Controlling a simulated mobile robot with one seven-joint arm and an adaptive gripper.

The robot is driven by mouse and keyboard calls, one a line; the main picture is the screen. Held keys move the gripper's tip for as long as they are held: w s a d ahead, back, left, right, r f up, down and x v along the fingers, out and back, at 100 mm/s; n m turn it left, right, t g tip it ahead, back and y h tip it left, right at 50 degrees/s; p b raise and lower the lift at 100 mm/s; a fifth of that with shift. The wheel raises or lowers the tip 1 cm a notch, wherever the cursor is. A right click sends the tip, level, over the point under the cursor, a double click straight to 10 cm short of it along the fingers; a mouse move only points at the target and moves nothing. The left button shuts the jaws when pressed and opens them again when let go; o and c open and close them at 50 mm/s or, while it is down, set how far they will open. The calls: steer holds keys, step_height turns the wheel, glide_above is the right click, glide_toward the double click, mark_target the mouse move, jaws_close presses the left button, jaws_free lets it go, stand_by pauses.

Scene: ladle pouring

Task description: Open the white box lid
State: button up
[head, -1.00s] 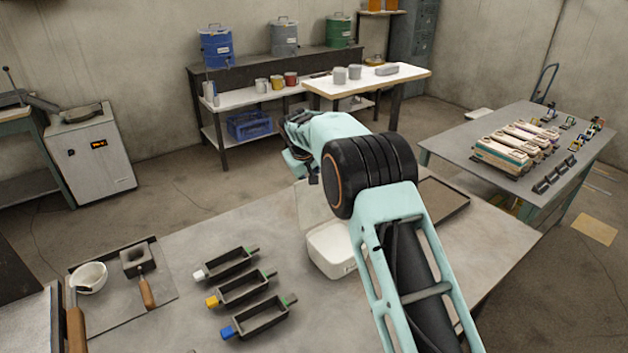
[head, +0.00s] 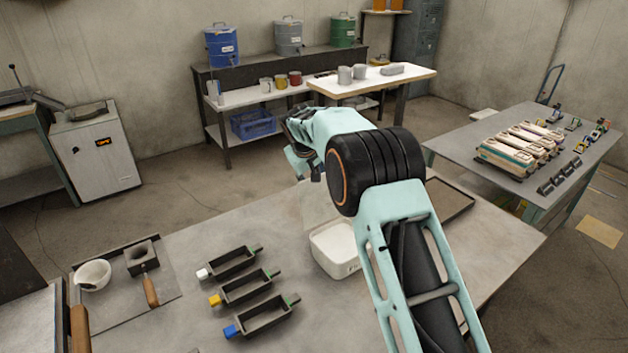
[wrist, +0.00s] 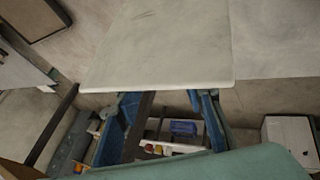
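The white box (head: 335,262) stands on the near grey table, partly hidden behind my arm. Its lid (head: 316,203) stands raised at the back of the box, and the pale inside of the box shows. In the wrist view, the lid (wrist: 165,45) is a broad pale panel with its straight edge close to my fingers. My gripper (head: 308,172) is beyond the box near the raised lid, mostly hidden by my wrist. In the wrist view my gripper's (wrist: 162,108) two blue fingers are spread apart at the lid's edge. I cannot tell whether they touch it.
Three dark moulds (head: 245,288) with coloured ends lie left of the box. A white ladle (head: 93,275) and a wooden-handled tool (head: 146,268) lie on a sheet farther left. A dark tray (head: 447,199) lies right of the box, behind my arm. Bare tabletop surrounds the moulds.

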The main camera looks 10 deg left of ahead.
steer(key=v, duration=1)
steer(key=shift+s+r, duration=0.25)
steer(key=shift+r, duration=0.1)
